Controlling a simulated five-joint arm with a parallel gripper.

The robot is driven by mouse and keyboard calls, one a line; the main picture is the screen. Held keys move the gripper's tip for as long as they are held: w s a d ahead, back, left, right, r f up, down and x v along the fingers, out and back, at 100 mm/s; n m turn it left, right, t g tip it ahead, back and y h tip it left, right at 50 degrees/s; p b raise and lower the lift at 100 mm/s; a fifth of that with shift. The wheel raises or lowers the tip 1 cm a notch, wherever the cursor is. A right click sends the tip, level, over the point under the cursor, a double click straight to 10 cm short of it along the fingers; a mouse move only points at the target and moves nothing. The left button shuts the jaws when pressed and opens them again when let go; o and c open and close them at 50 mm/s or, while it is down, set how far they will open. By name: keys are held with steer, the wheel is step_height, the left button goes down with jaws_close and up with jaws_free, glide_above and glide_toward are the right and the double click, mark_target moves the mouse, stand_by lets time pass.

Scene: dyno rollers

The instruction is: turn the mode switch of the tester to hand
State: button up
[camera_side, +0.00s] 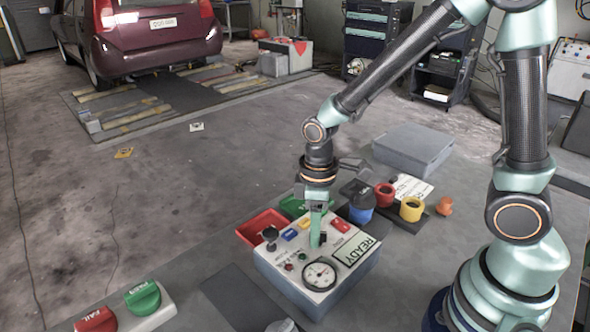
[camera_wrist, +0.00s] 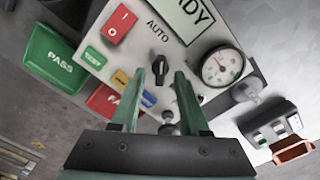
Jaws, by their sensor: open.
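The tester (camera_side: 345,272) is a light box with a round gauge (camera_side: 319,274) and a READY display (camera_side: 356,251). Its mode switch is a black knob (camera_wrist: 160,68), with the word AUTO printed just beyond it in the wrist view. The hand label is not readable, and I cannot tell the knob's exact setting. My gripper (camera_side: 318,236) points down over the tester's top face. In the wrist view my gripper (camera_wrist: 160,77) is open, with one finger on each side of the knob. I cannot tell whether either finger touches it.
A red rocker switch (camera_wrist: 120,22) and small coloured buttons (camera_wrist: 120,78) sit near the knob. Red (camera_side: 260,228) and green (camera_side: 292,206) trays lie behind the tester. Blue (camera_side: 361,215), red (camera_side: 385,196) and yellow (camera_side: 411,210) pieces stand to its right. A grey case (camera_side: 415,148) lies farther back.

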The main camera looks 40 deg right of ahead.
jaws_close()
steer(key=m, duration=0.4)
steer(key=shift+w+m, duration=0.1)
steer(key=shift+m, duration=0.2)
steer(key=m, duration=0.3)
steer(key=shift+d+m, duration=0.15)
steer(key=shift+m, duration=0.15)
steer(key=m, duration=0.4)
steer(key=shift+d, duration=0.1)
steer(key=shift+m, duration=1.8)
steer(key=shift+d, duration=0.1)
